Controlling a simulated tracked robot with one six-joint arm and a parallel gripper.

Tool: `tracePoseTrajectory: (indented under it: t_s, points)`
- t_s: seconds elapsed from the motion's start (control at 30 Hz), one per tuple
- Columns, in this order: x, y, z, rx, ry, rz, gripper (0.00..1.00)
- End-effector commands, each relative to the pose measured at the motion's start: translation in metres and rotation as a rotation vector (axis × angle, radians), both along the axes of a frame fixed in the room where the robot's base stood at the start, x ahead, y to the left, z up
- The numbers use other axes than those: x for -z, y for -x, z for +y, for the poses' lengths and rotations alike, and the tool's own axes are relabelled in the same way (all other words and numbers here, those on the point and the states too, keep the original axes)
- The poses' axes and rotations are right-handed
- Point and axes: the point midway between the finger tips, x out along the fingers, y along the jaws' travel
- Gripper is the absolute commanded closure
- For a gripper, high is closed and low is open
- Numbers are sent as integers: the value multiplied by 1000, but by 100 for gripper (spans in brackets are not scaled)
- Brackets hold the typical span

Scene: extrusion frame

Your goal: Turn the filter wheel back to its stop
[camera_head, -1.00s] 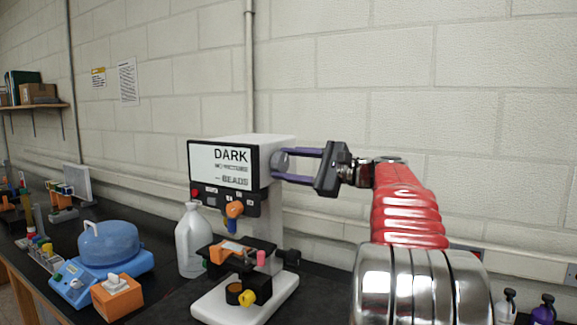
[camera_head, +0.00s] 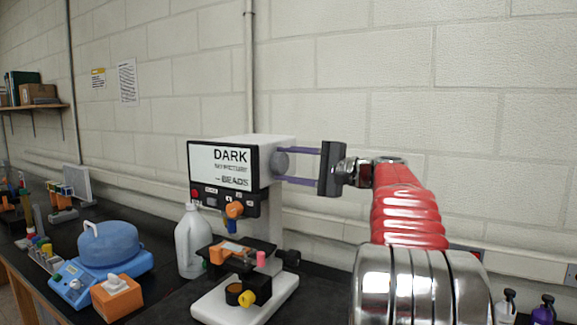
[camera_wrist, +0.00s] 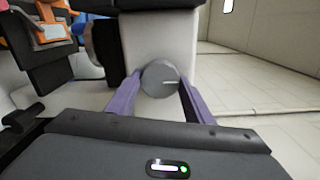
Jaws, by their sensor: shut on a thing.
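The filter wheel is a round grey knob (camera_head: 280,163) on the right side of the microscope's white head (camera_head: 262,143). In the wrist view the wheel (camera_wrist: 160,79) shows a pale index line pointing right. My gripper (camera_head: 283,165) reaches in from the right, its purple fingers on either side of the wheel and shut on it. In the wrist view the fingers (camera_wrist: 158,90) flank the wheel's rim left and right. The screen (camera_head: 219,164) on the head's front reads "DARK", with smaller lines below it, one of them "BEADS".
Below the head are an orange turret (camera_head: 234,209), a dark stage (camera_head: 238,250) and a white base (camera_head: 245,300). A white jug (camera_head: 192,245) stands left of the stage. A blue centrifuge (camera_head: 108,245) and an orange box (camera_head: 117,297) are further left.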

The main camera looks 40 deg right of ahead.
Motion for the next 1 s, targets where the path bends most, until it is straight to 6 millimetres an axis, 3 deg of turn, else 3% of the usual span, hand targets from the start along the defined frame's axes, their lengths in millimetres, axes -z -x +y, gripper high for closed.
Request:
tracePoseTrajectory:
  t_s: [0.2,0.23,0.47,0.77,1.0]
  points:
    - [6,0,0,-4,-3,10,76]
    - [6,0,0,-4,-3,10,51]
    - [3,0,0,-2,-2,7,35]
    - [2,2,-1,-1,-2,4,35]
    - [1,21,-8,2,-1,3,35]
